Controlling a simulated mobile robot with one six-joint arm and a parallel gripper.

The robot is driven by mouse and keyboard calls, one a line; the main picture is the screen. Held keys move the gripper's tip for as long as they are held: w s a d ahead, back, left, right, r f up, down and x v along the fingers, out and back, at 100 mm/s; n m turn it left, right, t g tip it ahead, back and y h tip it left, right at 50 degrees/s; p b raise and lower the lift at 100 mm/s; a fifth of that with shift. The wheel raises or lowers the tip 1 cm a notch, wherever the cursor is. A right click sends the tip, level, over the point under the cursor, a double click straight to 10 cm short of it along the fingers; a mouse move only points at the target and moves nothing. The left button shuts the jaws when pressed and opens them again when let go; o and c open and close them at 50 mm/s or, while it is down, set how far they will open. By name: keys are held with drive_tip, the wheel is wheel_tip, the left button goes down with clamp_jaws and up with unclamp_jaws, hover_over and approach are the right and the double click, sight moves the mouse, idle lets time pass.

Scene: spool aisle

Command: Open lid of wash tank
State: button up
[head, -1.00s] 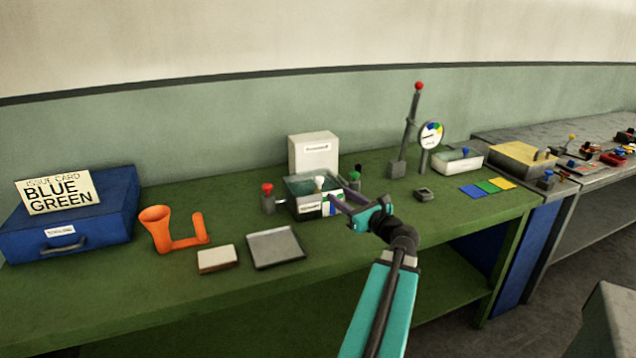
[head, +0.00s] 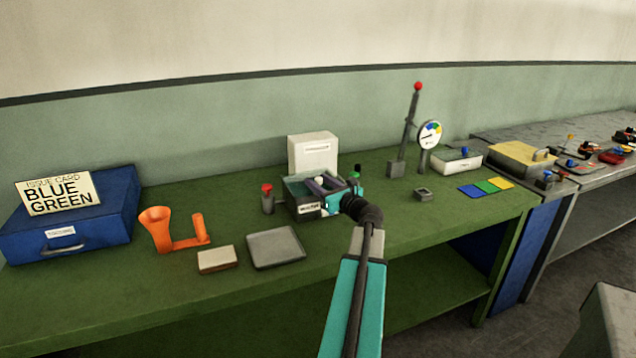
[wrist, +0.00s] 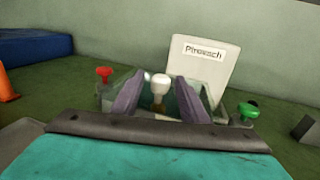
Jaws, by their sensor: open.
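A grey tank (head: 306,208) with a glassy top stands mid-bench, and I take it for the wash tank. A white knob (wrist: 160,81) on a brownish stem stands up at its top; it also shows in the head view (head: 319,181). My gripper (head: 325,185) is open over the tank. In the wrist view its two purple fingers stand left and right of the knob, apart from it. An upright white panel (wrist: 199,72) with a label stands behind. Whether the knob sits on a lid is hard to tell. My gripper hides the tank's right front.
A red-knobbed post (head: 267,198) stands left of the tank and a green knob (wrist: 248,110) right of it. A grey tray (head: 275,248) and a pale block (head: 217,261) lie in front. An orange holder (head: 170,232) stands left. A blue-knobbed box (head: 457,160) stands right.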

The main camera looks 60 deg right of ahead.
drive_tip(key=shift+w+d, duration=0.1)
drive_tip(key=shift+w, duration=0.1)
drive_tip(key=shift+c, duration=0.2)
clamp_jaws()
drive_tip(key=shift+s+d+r+p, duration=0.1)
drive_tip(key=shift+r+p, duration=0.1)
drive_tip(key=shift+p, duration=0.25)
